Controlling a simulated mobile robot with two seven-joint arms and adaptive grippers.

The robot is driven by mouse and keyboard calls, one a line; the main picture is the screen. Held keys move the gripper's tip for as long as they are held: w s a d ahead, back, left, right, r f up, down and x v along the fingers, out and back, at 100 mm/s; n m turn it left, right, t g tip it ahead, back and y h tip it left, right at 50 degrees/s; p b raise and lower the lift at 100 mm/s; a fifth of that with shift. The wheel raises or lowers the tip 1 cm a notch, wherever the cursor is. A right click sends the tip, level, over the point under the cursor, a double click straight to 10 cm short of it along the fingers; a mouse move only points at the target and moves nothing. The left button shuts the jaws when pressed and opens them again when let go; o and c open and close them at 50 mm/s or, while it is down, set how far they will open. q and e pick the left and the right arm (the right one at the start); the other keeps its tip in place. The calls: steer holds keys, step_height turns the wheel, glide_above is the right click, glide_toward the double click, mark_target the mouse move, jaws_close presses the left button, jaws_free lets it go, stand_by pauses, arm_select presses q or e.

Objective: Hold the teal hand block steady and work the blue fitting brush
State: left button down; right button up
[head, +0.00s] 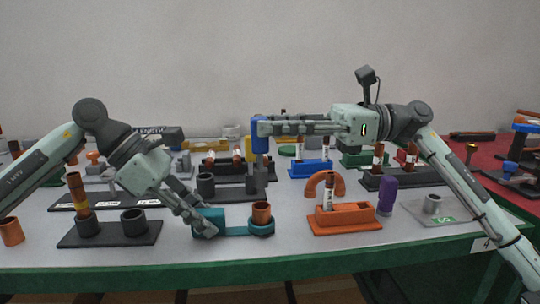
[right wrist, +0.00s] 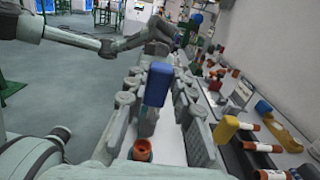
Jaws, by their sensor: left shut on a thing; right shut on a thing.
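The teal hand block (head: 238,231) lies near the front edge of the table, with a copper fitting (head: 262,212) standing upright in its round right end. My left gripper (head: 205,226) is shut on the block's left end and hides part of it. My right gripper (head: 262,127) is shut on the blue fitting brush (head: 260,146) and holds it upright above the copper fitting, apart from it. In the right wrist view the blue brush (right wrist: 158,83) shows between the fingers, with the copper fitting (right wrist: 142,149) below it.
An orange block (head: 345,218) and a purple cylinder (head: 387,196) stand to the right. A dark base (head: 110,234) with copper pipe is at the left. Several dark and blue holders stand behind. The table's green front edge (head: 300,268) is close to the teal block.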

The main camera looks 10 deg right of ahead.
arm_select(q)
steer(key=c, duration=1.2)
jaws_free()
